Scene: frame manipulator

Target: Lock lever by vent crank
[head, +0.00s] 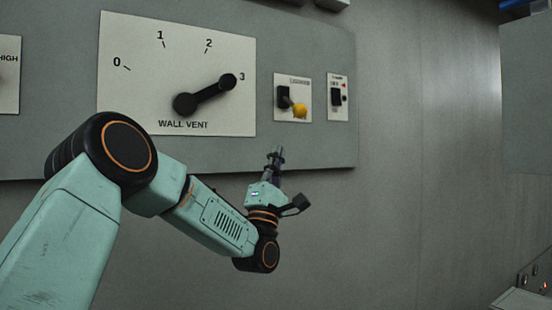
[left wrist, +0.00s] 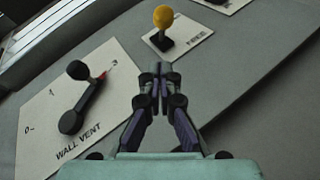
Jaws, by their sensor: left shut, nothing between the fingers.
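The lock lever (head: 299,110) has a yellow knob and a black base on a small white plate, just right of the WALL VENT plate. Its knob points right and slightly down in the head view. It also shows at the top of the left wrist view (left wrist: 163,18). The black vent crank (head: 207,94) points up and right, close to the 3 mark. It shows at left in the left wrist view (left wrist: 82,98). My left gripper (head: 275,155) is shut and empty, below the lock lever and apart from it. My right gripper is out of view.
A small plate with a black switch (head: 337,97) is right of the lock lever. A plate marked HIGH (head: 9,75) is at the far left. The grey panel's lower edge runs behind my left gripper. The wall (head: 430,170) right of the panel is bare.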

